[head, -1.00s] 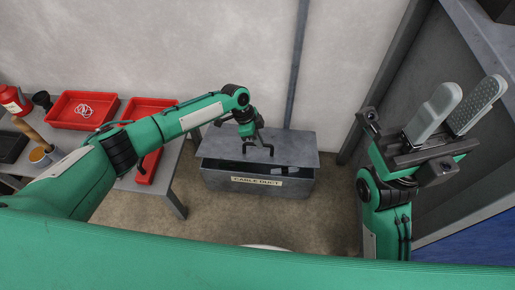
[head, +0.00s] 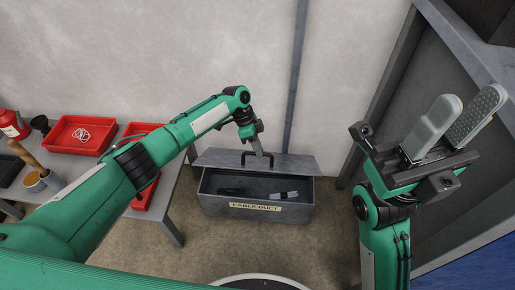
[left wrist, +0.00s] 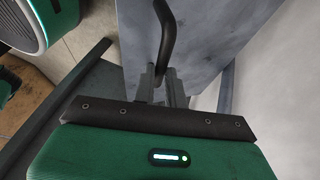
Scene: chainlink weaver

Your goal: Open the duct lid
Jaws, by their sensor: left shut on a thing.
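The cable duct (head: 215,208) is a grey metal box on the floor by the back wall, with a "CABLE DUCT" label on its front. My left gripper (head: 259,151) is shut on the lid's dark handle (head: 243,157). The left wrist view shows the handle (left wrist: 168,35) at the fingers (left wrist: 160,85) and the lid's grey face (left wrist: 215,40). My right gripper (head: 470,108) is open and empty, raised at the right.
Inside the duct lie a dark item (head: 232,191) and a light grey item (head: 284,195). A grey metal frame (head: 383,100) stands at the right. Floor before the duct is clear.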

